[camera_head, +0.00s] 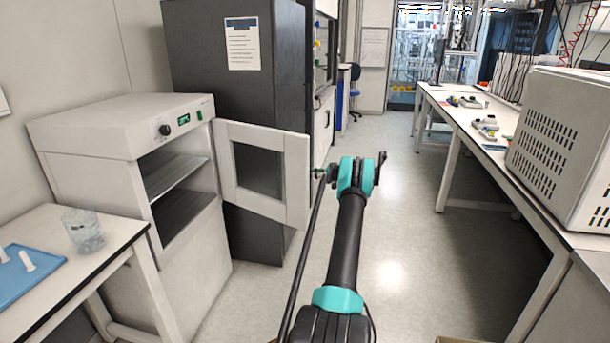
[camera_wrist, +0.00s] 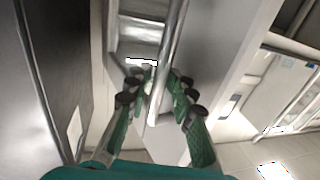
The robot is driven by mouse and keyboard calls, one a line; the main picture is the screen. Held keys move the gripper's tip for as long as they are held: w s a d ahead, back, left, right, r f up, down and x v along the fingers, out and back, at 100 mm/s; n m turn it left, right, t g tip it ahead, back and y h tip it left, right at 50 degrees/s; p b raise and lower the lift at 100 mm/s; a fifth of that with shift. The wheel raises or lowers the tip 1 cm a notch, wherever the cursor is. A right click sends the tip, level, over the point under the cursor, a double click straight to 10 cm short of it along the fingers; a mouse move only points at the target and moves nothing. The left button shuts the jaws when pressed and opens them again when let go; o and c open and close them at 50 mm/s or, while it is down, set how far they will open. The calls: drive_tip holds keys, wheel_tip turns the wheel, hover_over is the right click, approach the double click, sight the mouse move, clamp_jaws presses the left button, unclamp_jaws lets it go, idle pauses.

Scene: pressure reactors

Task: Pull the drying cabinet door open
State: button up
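The drying cabinet (camera_head: 125,130) is the white box on the left with a knob and a green display. Its front is uncovered and its metal shelves show. The white door (camera_head: 230,178) with a dark window stands swung out to the right of the opening. In the wrist view, a round metal bar, the door handle (camera_wrist: 172,45), runs down between the green fingers of my gripper (camera_wrist: 163,88). The fingers close in on both sides of the bar and appear to hold it. In the head view my arm's end is beside the door's free edge; the fingers are mostly hidden there.
A dark grey cabinet (camera_head: 200,60) stands close behind the door. A table (camera_head: 110,235) with a glass beaker (camera_head: 83,232) and a blue tray (camera_head: 25,275) is at front left. A long bench (camera_head: 470,130) and a grey vented box (camera_head: 560,140) stand at right. The aisle floor between is clear.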

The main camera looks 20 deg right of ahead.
drive_tip(key=v, duration=1.1)
drive_tip(key=shift+d, duration=0.4)
drive_tip(key=shift+s, duration=0.1)
